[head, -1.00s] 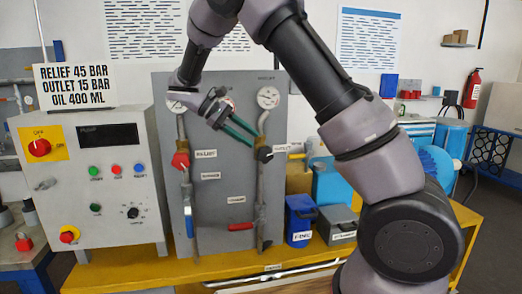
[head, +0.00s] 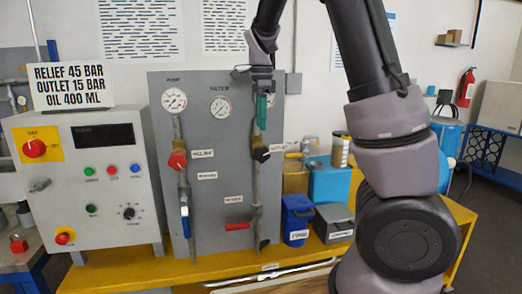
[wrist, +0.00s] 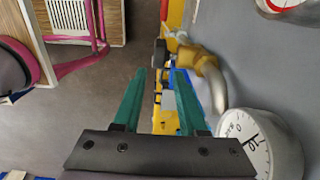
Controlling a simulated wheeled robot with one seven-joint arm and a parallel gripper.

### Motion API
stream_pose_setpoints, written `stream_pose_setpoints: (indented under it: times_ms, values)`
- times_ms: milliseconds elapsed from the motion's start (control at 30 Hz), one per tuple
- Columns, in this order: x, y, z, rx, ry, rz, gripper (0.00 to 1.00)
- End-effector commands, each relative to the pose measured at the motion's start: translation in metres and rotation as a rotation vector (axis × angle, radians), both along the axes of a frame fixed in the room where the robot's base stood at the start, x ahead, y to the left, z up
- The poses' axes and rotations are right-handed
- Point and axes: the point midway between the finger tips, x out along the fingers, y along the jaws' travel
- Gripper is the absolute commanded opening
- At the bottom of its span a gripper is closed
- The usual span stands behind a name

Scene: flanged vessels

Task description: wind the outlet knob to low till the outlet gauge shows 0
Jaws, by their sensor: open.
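The black outlet knob (head: 261,153) sits on the right-hand pipe of the grey panel (head: 215,245). In the wrist view the dark knob (wrist: 160,52) sticks out from a brass-coloured valve body (wrist: 205,65), beyond the fingertips. My gripper (head: 262,122) points down just above the knob, apart from it. In the wrist view my gripper (wrist: 158,75) has its two teal fingers spread, with nothing between them.
A red knob (head: 177,160) is on the left pipe, below the pump gauge (head: 174,99). A middle gauge (head: 221,107) hangs between the pipes. A red-handled lever (head: 238,226) sits lower down. A control box (head: 85,190) stands left, blue and grey bins (head: 298,220) right.

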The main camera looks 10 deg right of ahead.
Motion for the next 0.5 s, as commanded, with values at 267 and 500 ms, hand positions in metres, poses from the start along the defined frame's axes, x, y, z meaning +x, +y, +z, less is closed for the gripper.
stream_pose_setpoints:
  times_ms: [267, 500]
  values:
    - [-0.001, -0.001, -0.054, -0.005, 0.005, 0.001, 0.41]
    - [-0.001, 0.000, -0.087, -0.004, 0.004, 0.004, 0.41]
